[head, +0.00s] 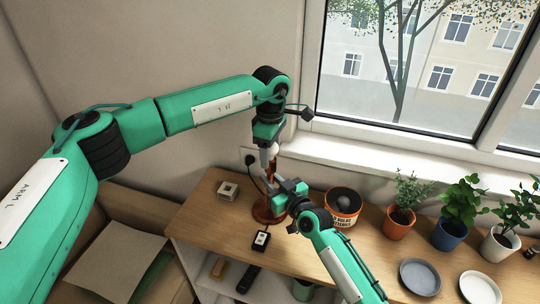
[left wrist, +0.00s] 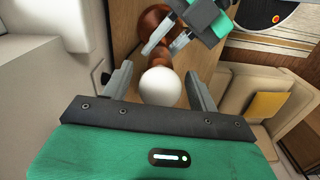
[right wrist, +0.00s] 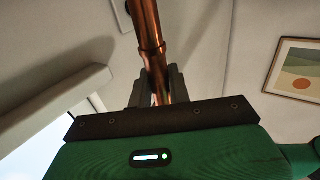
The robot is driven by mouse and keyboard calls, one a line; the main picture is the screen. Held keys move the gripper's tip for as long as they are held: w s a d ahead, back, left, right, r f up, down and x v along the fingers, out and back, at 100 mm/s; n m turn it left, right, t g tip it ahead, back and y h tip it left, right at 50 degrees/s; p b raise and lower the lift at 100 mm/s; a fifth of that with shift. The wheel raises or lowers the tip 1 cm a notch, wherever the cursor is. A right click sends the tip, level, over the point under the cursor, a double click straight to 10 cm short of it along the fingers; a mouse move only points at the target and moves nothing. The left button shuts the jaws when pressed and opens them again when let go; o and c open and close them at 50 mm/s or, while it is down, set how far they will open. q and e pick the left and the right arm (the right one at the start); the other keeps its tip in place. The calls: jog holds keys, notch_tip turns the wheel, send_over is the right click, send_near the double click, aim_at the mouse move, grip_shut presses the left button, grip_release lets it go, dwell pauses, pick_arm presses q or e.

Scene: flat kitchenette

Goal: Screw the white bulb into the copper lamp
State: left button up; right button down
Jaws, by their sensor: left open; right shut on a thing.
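The white bulb (head: 272,150) is at the top of the copper lamp, whose round base (head: 264,214) stands on the wooden counter. In the left wrist view the bulb (left wrist: 163,88) lies between the spread fingers of my left gripper (left wrist: 160,86), with a gap visible on each side. The left gripper is open above the lamp. How deep the bulb sits in the socket is hidden. My right gripper (head: 277,190) is shut on the lamp's stem below the bulb. The right wrist view shows the copper stem (right wrist: 150,45) between its fingers (right wrist: 158,88).
A small pale box (head: 228,190) and a black-and-white device (head: 261,240) lie near the lamp. A labelled bin (head: 343,207) stands to its right, then potted plants (head: 398,222) and plates (head: 420,277). A cable runs from the wall outlet (head: 250,160). The window is behind.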

pick_arm(q)
notch_tip(320, 180, up, 3)
jog(key=shift+f, duration=0.15)
jog(key=shift+c, duration=0.3)
jog(key=n, duration=0.2)
jog(key=r+n, duration=0.1)
jog(key=n, duration=0.3)
jog(key=shift+r+n, duration=0.3)
jog(key=shift+n, duration=0.1)
jog(key=n, duration=0.2)
jog(key=r+n, duration=0.1)
jog(key=n, duration=0.4)
jog(key=shift+r+n, duration=0.4)
jog(key=shift+f, duration=0.1)
jog(key=shift+f, duration=3.9)
